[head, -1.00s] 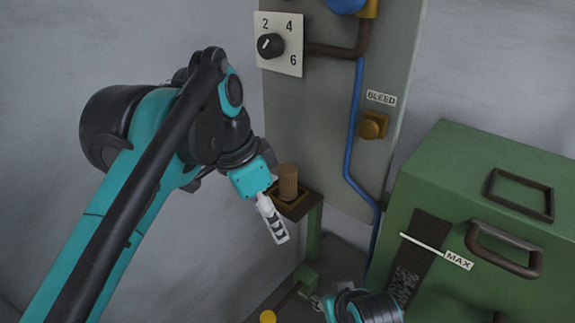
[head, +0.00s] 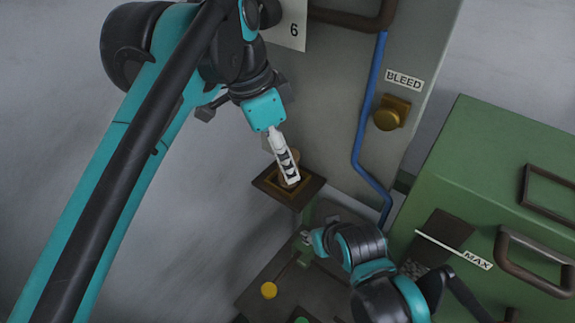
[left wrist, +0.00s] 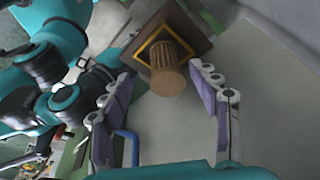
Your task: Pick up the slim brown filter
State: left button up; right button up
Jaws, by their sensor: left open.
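The slim brown ribbed filter (left wrist: 168,68) stands upright in a square dark holder with a yellowish inner frame (left wrist: 152,40). In the head view the filter (head: 295,155) is mostly hidden behind my left gripper (head: 286,165), and the holder (head: 312,188) shows around it. In the left wrist view my left gripper (left wrist: 160,75) is open. Its two fingers lie either side of the filter's line, with gaps on both sides; the filter is at or just beyond the fingertips. My right gripper (head: 308,240) is low, below the holder; its jaws are too small to read.
A grey panel (head: 340,120) with a blue pipe (head: 362,120) and a brass BLEED knob (head: 390,115) rises behind the holder. A green cabinet (head: 480,150) with dark handles stands at right. A yellow button (head: 269,290) is below.

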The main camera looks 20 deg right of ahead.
aim_at(281, 181)
pick_arm(q)
jog(key=x, duration=0.2)
jog(key=w+x, duration=0.1)
jog(key=x, duration=0.1)
jog(key=shift+d+f, duration=0.1)
jog(key=shift+d, duration=0.05)
jog(key=shift+s, duration=0.2)
jog(key=shift+w, duration=0.1)
jog(key=c, duration=1.2)
jog(key=shift+c, duration=0.2)
